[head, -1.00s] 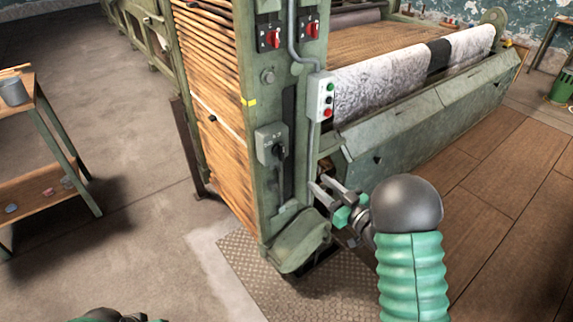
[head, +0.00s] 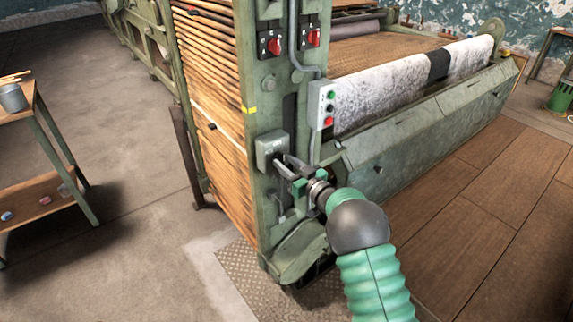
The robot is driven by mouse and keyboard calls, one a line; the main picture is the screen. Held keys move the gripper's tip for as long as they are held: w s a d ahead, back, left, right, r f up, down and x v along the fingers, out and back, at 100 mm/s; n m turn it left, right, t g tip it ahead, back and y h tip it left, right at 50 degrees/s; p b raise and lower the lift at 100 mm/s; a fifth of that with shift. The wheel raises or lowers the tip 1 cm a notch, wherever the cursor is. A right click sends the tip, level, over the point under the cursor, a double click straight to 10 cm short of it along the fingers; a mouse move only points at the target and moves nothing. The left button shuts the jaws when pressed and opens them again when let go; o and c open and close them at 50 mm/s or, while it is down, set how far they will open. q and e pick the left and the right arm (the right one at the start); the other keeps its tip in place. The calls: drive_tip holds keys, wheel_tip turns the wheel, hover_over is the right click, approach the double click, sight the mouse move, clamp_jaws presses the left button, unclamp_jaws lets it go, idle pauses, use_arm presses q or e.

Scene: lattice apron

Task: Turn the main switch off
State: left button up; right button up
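A grey switch box (head: 268,149) is mounted on the green post of the machine. In the earlier frame it shows a dark handle on its right side; now my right gripper (head: 281,162) is in front of that handle and mostly hides it. The two fingers look apart, with the tips at the lower right of the box. I cannot tell whether they touch the handle or how it is turned. Two red rotary switches, one left (head: 271,45) and one right (head: 313,38), sit higher on the post. My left gripper is out of view.
A small control box (head: 322,104) with green and red buttons is just above my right gripper. A conduit runs up the post. The slanted green guard (head: 430,115) lies to the right. A wooden work table (head: 40,190) stands at left, with open floor between.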

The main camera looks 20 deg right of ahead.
clamp_jaws()
